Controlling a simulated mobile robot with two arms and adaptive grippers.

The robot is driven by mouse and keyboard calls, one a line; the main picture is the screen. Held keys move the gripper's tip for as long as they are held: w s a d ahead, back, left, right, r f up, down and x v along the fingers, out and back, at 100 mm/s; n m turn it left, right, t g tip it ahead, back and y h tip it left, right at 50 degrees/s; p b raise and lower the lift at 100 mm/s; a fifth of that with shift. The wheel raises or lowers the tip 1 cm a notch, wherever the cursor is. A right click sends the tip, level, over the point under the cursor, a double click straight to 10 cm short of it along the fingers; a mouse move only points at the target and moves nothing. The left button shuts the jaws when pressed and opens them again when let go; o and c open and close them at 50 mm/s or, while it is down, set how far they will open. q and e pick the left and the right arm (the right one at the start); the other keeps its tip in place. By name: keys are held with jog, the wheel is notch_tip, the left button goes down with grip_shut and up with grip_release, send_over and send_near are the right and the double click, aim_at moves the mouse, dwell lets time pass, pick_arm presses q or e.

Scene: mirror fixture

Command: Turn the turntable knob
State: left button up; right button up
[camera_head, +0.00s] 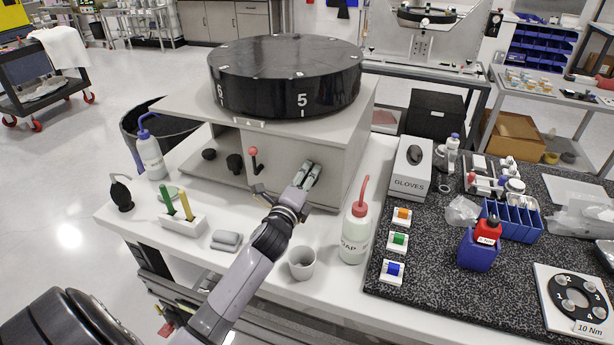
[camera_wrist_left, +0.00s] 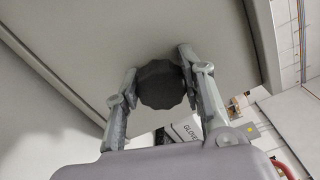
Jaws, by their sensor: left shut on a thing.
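The turntable is a wide black disc (camera_head: 250,92) with white numbers on its rim, 5 facing front. It sits on a grey box-shaped housing (camera_head: 350,140). My left gripper (camera_head: 312,170) is at the housing's front panel, right of the red-tipped lever. In the left wrist view, a dark scalloped knob (camera_wrist_left: 160,85) on the panel sits between the two fingers of my left gripper (camera_wrist_left: 158,62), which is shut on it. In the head view the gripper hides this knob. My right gripper is in neither view.
Two black knobs (camera_head: 235,163) and a red-tipped lever (camera_head: 253,158) are left of my gripper. A soap bottle (camera_head: 355,235) stands close at its right, a white cup (camera_head: 302,264) in front. A glove box (camera_head: 411,168) is farther right.

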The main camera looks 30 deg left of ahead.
pick_arm(q)
jog(key=n, duration=0.4)
jog(key=shift+n+p, duration=0.3)
jog(key=shift+p, duration=0.05)
jog(key=n+p, duration=0.1)
jog(key=n, duration=0.3)
jog(key=shift+f+n, duration=0.15)
jog(key=shift+n, duration=0.15)
jog(key=n+p, duration=0.1)
jog(key=n, duration=0.3)
jog(key=shift+d+f+n, duration=0.1)
jog(key=shift+n, duration=0.2)
jog(key=n+p, duration=0.1)
jog(key=n, duration=0.3)
jog(key=n+p, duration=0.1)
jog(key=n, duration=0.3)
jog(key=shift+d, duration=0.1)
jog(key=n+p, duration=0.1)
jog(key=n, duration=0.3)
jog(key=shift+d+f+n, duration=0.1)
jog(key=shift+n, duration=0.2)
jog(key=n, duration=0.3)
jog(key=shift+d+n, duration=0.1)
jog(key=shift+n, duration=2.3)
